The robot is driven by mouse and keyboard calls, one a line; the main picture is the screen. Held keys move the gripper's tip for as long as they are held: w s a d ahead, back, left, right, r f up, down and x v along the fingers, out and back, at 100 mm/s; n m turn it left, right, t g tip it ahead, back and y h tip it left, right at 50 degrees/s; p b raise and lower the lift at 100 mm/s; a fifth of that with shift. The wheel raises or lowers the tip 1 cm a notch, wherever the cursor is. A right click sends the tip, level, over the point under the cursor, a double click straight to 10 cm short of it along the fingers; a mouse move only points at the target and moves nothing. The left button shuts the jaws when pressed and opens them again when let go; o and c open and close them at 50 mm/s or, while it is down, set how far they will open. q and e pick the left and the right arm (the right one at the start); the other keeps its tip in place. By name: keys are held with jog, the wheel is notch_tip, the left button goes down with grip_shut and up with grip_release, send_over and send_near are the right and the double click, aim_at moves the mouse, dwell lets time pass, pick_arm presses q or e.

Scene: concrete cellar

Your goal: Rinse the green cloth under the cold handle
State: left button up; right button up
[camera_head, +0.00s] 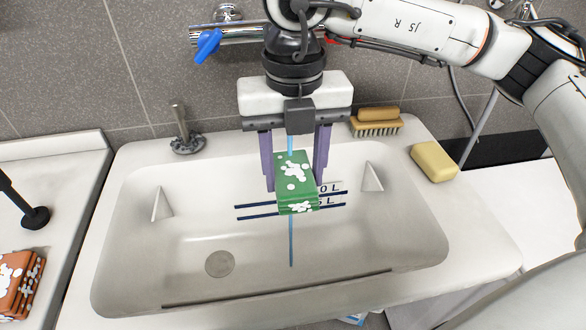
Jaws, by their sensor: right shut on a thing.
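The green cloth (296,178), folded into a block with white foam-like patches, is held over the sink basin. My right gripper (296,175) is shut on it, with purple fingers on both sides. The blue cold handle (208,45) sits at the left end of the chrome tap and is tilted. A thin blue stream of water (291,240) shows above the cloth and below it, running down into the basin. The spout is hidden behind my right arm. My left gripper is not in view.
The white sink (400,215) has a round drain (220,263) and two white fins. A brush (377,122) and a yellow sponge (434,161) lie on the back right rim. An orange spotted stack (18,285) lies at the left. A chrome post (184,135) stands at back left.

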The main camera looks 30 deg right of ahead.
jog(key=shift+s, duration=0.2)
jog(key=shift+s+d+b, duration=0.2)
jog(key=shift+s+b, duration=0.1)
jog(key=shift+s, duration=0.1)
jog(key=shift+w, duration=0.15)
jog(key=shift+w+a, duration=0.2)
jog(key=shift+w, duration=0.25)
jog(key=shift+s+b, duration=0.2)
jog(key=shift+b, duration=0.1)
jog(key=shift+s+d, duration=0.2)
jog(key=shift+s, duration=0.2)
jog(key=shift+a, duration=0.15)
jog(key=s+a+b, duration=0.1)
jog(key=s+a, duration=0.1)
jog(key=a, duration=0.5)
jog(key=shift+s+a, duration=0.15)
jog(key=shift+s, duration=0.1)
dwell(1.3)
